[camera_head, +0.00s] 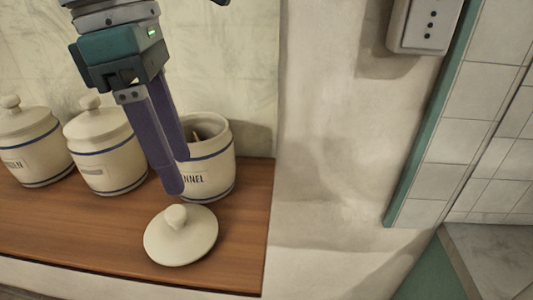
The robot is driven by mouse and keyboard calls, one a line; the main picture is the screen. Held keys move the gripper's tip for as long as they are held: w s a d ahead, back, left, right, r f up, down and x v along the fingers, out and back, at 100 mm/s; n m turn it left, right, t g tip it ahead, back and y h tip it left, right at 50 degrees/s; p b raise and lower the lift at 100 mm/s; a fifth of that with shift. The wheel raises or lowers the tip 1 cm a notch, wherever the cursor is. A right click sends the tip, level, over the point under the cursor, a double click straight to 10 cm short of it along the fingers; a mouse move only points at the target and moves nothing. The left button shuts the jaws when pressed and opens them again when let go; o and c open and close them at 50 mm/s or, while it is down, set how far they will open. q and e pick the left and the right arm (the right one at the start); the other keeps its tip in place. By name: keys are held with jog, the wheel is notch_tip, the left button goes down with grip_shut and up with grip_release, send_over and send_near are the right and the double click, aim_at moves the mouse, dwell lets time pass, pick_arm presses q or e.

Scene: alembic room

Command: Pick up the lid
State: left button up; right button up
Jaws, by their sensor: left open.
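The lid (188,240) is a round cream disc with a knob on top. It lies knob up on the wooden shelf, near its front edge, in front of an open cream jar (217,165) with blue bands. My left gripper (178,172) reaches down from the top, with its two purple fingers apart and nothing between them. The fingertips are above and behind the lid's knob, apart from it in the picture, and partly cover the open jar. My right gripper is not in view.
Two lidded cream jars, one in the middle (102,150) and one at the far left (35,148), stand on the wooden shelf (85,230). The shelf ends right of the lid. A socket box (423,25) is on the wall at upper right.

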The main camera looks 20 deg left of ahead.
aim_at(174, 210)
pick_arm(q)
jog(key=a+y, duration=0.1)
jog(key=a+f, duration=0.1)
jog(key=a, duration=0.1)
jog(key=shift+w+f+y, duration=0.1)
jog(key=shift+w+y, duration=0.05)
jog(key=shift+y, duration=0.25)
notch_tip(174, 210, down, 3)
jog(key=shift+f+p, duration=0.2)
jog(key=shift+p, duration=0.25)
notch_tip(174, 210, down, 6)
jog(key=shift+w+d+r+p, duration=0.1)
jog(key=shift+w+p, duration=0.05)
jog(key=shift+p, duration=0.55)
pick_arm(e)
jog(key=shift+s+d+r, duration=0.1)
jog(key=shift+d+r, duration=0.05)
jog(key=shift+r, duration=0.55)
pick_arm(q)
jog(key=shift+c, duration=0.4)
grip_shut()
